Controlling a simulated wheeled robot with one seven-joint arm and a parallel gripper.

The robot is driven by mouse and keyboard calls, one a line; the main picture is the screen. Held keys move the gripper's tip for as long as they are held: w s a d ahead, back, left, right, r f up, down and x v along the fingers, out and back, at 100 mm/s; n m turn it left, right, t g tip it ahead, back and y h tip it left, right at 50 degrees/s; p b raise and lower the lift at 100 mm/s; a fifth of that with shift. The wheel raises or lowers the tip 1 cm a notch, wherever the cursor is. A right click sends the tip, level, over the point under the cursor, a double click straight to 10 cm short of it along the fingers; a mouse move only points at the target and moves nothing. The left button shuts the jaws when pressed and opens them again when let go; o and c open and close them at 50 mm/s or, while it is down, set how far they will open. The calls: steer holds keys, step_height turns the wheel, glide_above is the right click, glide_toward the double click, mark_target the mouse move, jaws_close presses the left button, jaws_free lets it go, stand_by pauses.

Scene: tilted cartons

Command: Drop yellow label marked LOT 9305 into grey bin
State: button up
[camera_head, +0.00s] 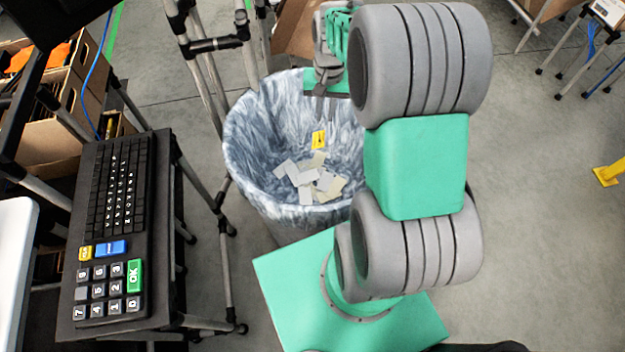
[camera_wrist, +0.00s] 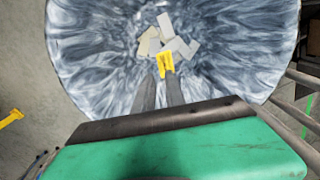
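The yellow label (camera_head: 319,140) with dark marks is inside the mouth of the grey bin, below my gripper (camera_head: 321,112). Its print is too small to read. The wrist view shows the label (camera_wrist: 166,63) just beyond the fingertips of my gripper (camera_wrist: 161,82). The two fingers stand apart with a gap between them, and the label looks clear of them. The grey bin (camera_head: 252,135) has a marbled grey-white liner, and its lined wall (camera_wrist: 85,55) fills much of the wrist view. Several pale labels lie at the bottom of the bin.
A black keyboard and keypad stand (camera_head: 120,220) is at the left. Cardboard boxes (camera_head: 75,85) sit behind it. Metal tube frames (camera_head: 205,85) stand close behind and left of the bin. Floor at the right is mostly clear, with a yellow post foot (camera_head: 608,174).

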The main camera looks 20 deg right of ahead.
steer(key=shift+o, duration=1)
step_height(320, 180, up, 8)
steer(key=shift+s+d+f, duration=0.1)
